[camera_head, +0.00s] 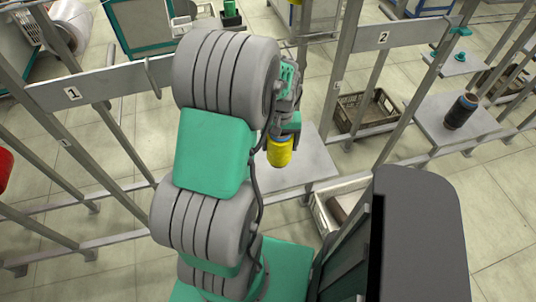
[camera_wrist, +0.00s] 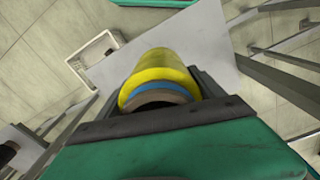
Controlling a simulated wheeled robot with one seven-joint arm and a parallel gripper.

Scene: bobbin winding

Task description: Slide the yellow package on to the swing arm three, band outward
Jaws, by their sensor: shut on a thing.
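The yellow package (camera_head: 279,153) hangs below my gripper (camera_head: 284,133), which is shut on it. In the wrist view the yellow package (camera_wrist: 160,70) lies between the dark jaws, with a blue band (camera_wrist: 158,90) and a brown core end (camera_wrist: 160,99) facing the camera. Its far end is not visible. A pale grey board (camera_head: 310,165) is behind and below the package; I cannot tell the gap. Plates marked 1 (camera_head: 72,94) and 2 (camera_head: 384,37) sit on the rack's rails. I cannot make out a swing arm marked three.
A dark bobbin (camera_head: 460,111) stands on a grey board (camera_head: 437,128) at the right. A brown crate (camera_head: 366,110) and a pale bin (camera_head: 343,203) lie low behind the rack. Slanted metal posts cross the scene on both sides of my arm.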

